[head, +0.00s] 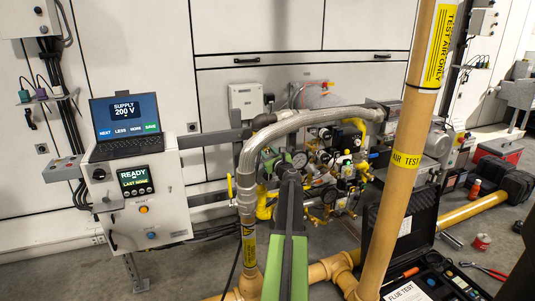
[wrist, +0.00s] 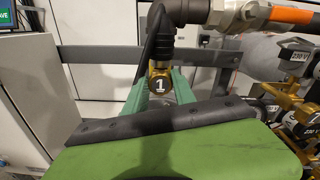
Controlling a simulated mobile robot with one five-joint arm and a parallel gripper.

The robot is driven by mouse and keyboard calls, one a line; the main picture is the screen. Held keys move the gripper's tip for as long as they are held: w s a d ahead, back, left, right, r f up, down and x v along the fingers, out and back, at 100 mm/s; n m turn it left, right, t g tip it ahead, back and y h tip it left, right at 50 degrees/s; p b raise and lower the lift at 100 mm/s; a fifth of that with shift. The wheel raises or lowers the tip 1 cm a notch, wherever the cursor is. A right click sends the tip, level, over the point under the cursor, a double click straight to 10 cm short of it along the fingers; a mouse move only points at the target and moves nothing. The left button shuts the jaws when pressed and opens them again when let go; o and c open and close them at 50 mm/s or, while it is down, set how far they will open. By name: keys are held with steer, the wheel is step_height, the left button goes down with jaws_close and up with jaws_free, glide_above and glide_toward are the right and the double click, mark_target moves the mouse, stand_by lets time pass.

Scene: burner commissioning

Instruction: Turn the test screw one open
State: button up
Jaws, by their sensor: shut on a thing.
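Test screw one, a brass fitting with a white "1" on its face (wrist: 160,85), sits in the middle of the wrist view below a black ribbed connector. My gripper (wrist: 160,94) has its green fingers on either side of it and is shut on it. In the head view my arm reaches forward to the valve assembly, and my gripper (head: 287,168) is among the brass valves and gauges. The screw itself is hidden there, and I cannot tell its turned angle.
A grey bent pipe (head: 300,118) arches over the valve assembly. A yellow "TEST AIR" pipe (head: 400,160) stands close on the right. A control box (head: 135,205) with a laptop (head: 125,125) is at left. An open black case (head: 430,280) lies front right.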

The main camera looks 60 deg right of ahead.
jaws_close()
